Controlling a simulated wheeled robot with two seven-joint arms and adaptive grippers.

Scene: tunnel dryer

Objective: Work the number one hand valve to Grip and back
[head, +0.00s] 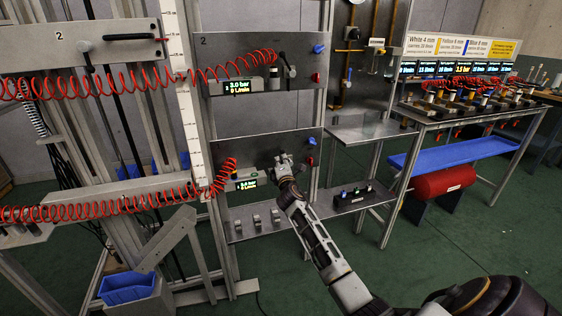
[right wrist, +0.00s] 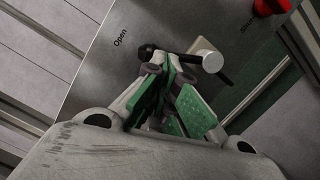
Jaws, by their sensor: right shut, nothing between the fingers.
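The hand valve that I take as number one is on the lower grey panel (head: 255,148); its number is not readable. In the right wrist view it has a pale hub (right wrist: 206,56) and a black lever (right wrist: 180,56) ending in a round knob on the left. "Open" is printed to the upper left of the knob. I cannot read the word "Grip". My right gripper (head: 284,160) is at this panel and hides most of the valve in the head view. Its fingers (right wrist: 166,68) are shut and empty, close to the lever; contact is unclear. My left gripper is out of view.
An upper panel (head: 255,48) marked 2 carries another hand valve (head: 290,68). Red coiled hoses (head: 225,70) cross the left and middle. A red knob (right wrist: 270,6) sits right of the lever. A small shelf (head: 262,222) lies below the lower panel.

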